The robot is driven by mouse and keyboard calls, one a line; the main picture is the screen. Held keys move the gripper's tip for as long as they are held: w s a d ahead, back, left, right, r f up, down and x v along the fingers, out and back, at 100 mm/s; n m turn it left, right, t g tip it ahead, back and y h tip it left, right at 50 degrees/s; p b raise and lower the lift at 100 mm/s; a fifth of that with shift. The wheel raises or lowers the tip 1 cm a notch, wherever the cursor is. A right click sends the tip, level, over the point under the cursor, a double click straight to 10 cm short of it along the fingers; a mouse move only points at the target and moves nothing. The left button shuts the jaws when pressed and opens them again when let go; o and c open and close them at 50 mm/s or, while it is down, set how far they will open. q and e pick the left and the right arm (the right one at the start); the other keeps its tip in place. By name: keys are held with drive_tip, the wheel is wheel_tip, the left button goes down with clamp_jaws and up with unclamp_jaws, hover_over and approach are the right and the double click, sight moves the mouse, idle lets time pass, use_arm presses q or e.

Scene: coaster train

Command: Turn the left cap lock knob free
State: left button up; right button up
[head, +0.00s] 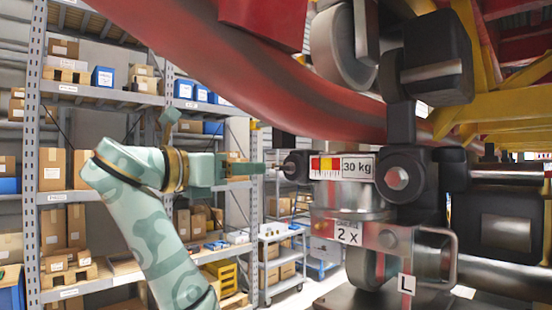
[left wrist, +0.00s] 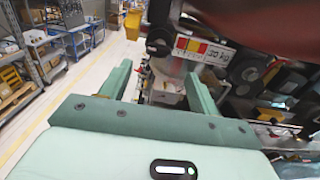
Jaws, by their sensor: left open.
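My left gripper (head: 262,169) reaches in from the left, its fingers pointing right at a dark round end piece (head: 295,167) beside the 30 kg label (head: 342,167). In the left wrist view the gripper (left wrist: 158,71) is open, with nothing between its fingers; the dark round piece (left wrist: 158,47) shows beyond the fingertips. Below the label, a steel bracket (head: 375,237) carries a plate reading "CAP LOCK 2 X" (head: 348,232) and an "L" tag (head: 407,284). I cannot tell for certain which round part is the left cap lock knob. My right gripper is not in view.
A thick red tube (head: 270,80) hangs close above my left gripper. Dark wheels (head: 340,47) and yellow beams (head: 510,100) crowd the right. Shelves with boxes (head: 78,170) stand behind on the left. Open floor (left wrist: 110,60) shows on the left in the wrist view.

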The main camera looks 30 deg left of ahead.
sight(281, 168)
use_arm(q)
drive_tip(key=p+x, duration=0.3)
drive_tip(key=x, duration=0.6)
drive_tip(key=shift+w+d, duration=0.15)
drive_tip(key=shift+w, duration=0.1)
drive_tip(key=c, duration=1)
